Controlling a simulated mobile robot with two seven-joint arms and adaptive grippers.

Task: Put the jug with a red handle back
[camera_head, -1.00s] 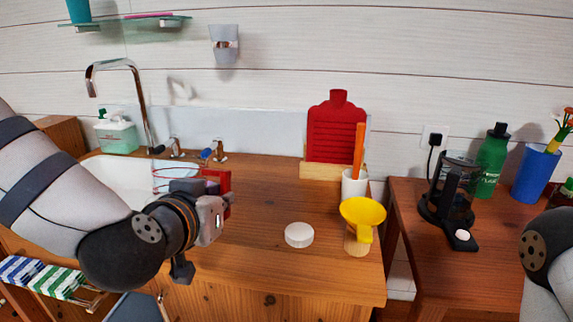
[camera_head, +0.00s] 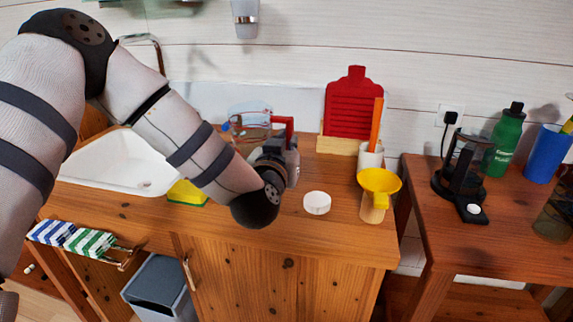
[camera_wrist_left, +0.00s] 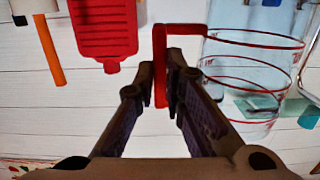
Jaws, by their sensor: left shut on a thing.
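The clear glass jug (camera_head: 248,116) with red rim lines and a red handle (camera_head: 286,124) is at the back of the wooden counter, right of the sink. My left gripper (camera_head: 284,150) is shut on the handle. In the left wrist view the gripper (camera_wrist_left: 167,78) has its fingers around the lower part of the red handle (camera_wrist_left: 159,48), and the see-through jug (camera_wrist_left: 248,80) is to the right of it. My forearm hides part of the jug's lower side. I cannot tell whether its base touches the counter. My right gripper is out of view.
A red board (camera_head: 352,112) and a white cup (camera_head: 370,158) with an orange stick stand right of the jug. A white round lid (camera_head: 317,203) and a yellow funnel (camera_head: 379,181) are in front. A yellow sponge (camera_head: 184,193) is by the sink (camera_head: 125,160).

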